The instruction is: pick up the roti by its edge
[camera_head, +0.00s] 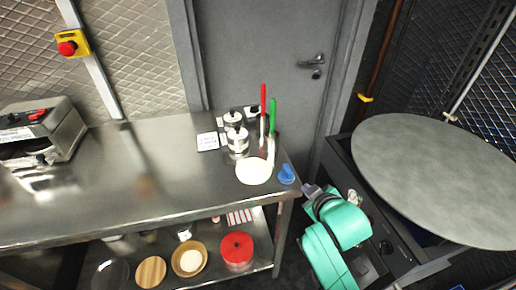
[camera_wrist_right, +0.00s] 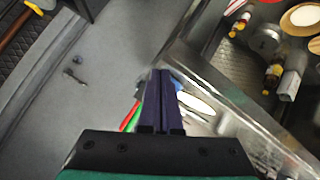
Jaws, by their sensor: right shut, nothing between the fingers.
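A flat, white round disc, which looks like the roti (camera_head: 253,171), lies on the steel table near its right front corner. In the right wrist view a white oval (camera_wrist_right: 196,103), probably the same disc, shows just right of the fingers. My right gripper (camera_head: 309,190) is just off the table's right corner, apart from the disc, with a blue object (camera_head: 287,174) between them. In the wrist view its dark fingers (camera_wrist_right: 161,74) are together and empty. My left gripper is not in view.
Steel containers (camera_head: 238,141) and red-handled (camera_head: 263,103) and green-handled (camera_head: 272,117) tools stand behind the disc. A large grey round plate (camera_head: 440,180) is at the right. A red tin (camera_head: 237,250) and bowl (camera_head: 204,262) sit on the lower shelf. The table's middle is clear.

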